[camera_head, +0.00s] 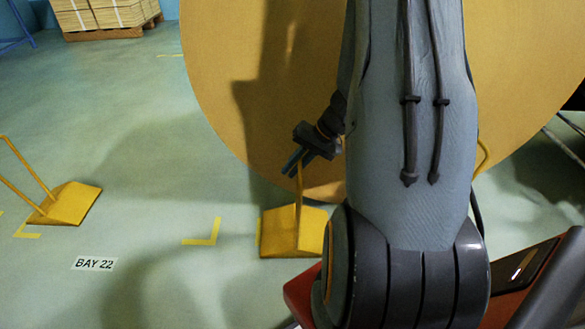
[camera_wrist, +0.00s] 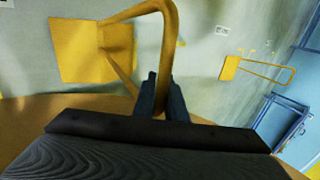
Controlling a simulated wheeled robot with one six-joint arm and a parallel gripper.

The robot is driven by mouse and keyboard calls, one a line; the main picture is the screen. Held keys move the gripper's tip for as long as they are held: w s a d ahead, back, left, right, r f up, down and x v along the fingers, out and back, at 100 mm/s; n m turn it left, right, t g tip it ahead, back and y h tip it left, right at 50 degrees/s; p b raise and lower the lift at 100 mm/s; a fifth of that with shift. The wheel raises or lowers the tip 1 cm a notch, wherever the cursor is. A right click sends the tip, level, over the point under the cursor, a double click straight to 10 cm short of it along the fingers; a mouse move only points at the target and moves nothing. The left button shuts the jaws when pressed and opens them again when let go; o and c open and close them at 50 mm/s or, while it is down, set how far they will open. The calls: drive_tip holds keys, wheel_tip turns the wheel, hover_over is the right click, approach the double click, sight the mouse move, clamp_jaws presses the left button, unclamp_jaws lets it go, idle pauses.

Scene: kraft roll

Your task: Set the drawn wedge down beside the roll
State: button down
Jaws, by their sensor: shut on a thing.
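My gripper (camera_head: 293,163) is shut on the upright handle of a yellow wedge (camera_head: 293,234), low in front of the roll. The wrist view shows the bent handle (camera_wrist: 168,45) between the fingertips (camera_wrist: 162,98), with the wedge's block (camera_wrist: 78,50) beyond at upper left. I cannot tell whether the block rests on the floor or hangs just above it, nor whether it touches the roll. The large brown roll (camera_head: 235,70) stands behind my arm, which hides much of it. A second yellow wedge (camera_head: 70,204) with a long handle sits on the floor at left.
Yellow corner marks (camera_head: 205,238) and a BAY 22 label (camera_head: 94,263) are on the floor. The floor between the two wedges is clear. A loaded pallet (camera_head: 105,32) stands at the far back left. A blue frame (camera_wrist: 287,130) shows in the wrist view.

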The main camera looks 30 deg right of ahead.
drive_tip(key=shift+s+d+f+b, duration=0.1)
drive_tip(key=shift+s+f+b, duration=0.25)
drive_tip(key=shift+f, duration=0.3)
drive_tip(key=c, duration=1.7)
unclamp_jaws()
drive_tip(key=shift+w+d, duration=0.1)
drive_tip(key=shift+o, duration=0.2)
drive_tip(key=shift+w, duration=0.1)
drive_tip(key=shift+r, duration=0.1)
